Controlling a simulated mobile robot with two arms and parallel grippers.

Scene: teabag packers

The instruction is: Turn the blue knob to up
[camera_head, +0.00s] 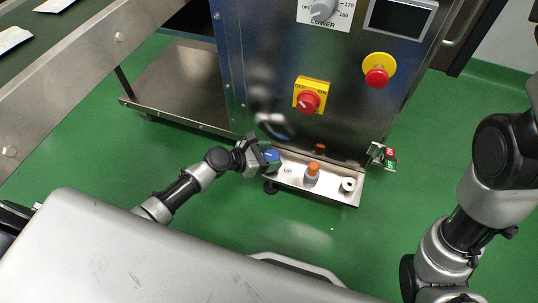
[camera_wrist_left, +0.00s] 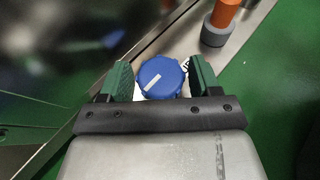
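The blue knob (camera_head: 271,156) sits at the left end of a metal control panel (camera_head: 328,189), beside a printed "UP" label. In the left wrist view the knob (camera_wrist_left: 162,74) is round, with a white line running slanted across its top. My left gripper (camera_head: 264,159) is at the knob. In the left wrist view its green fingers (camera_wrist_left: 161,78) stand open on either side of the knob, with narrow gaps that make contact hard to tell. Part of the label is hidden behind the right finger. My right arm shows at the right, but its gripper is out of view.
An orange-topped knob (camera_head: 312,170) and a black-and-white round control (camera_head: 348,185) sit farther right on the panel. Above are a red switch on a yellow plate (camera_head: 309,101) and a red emergency button (camera_head: 377,77). Green floor (camera_head: 240,225) lies open in front.

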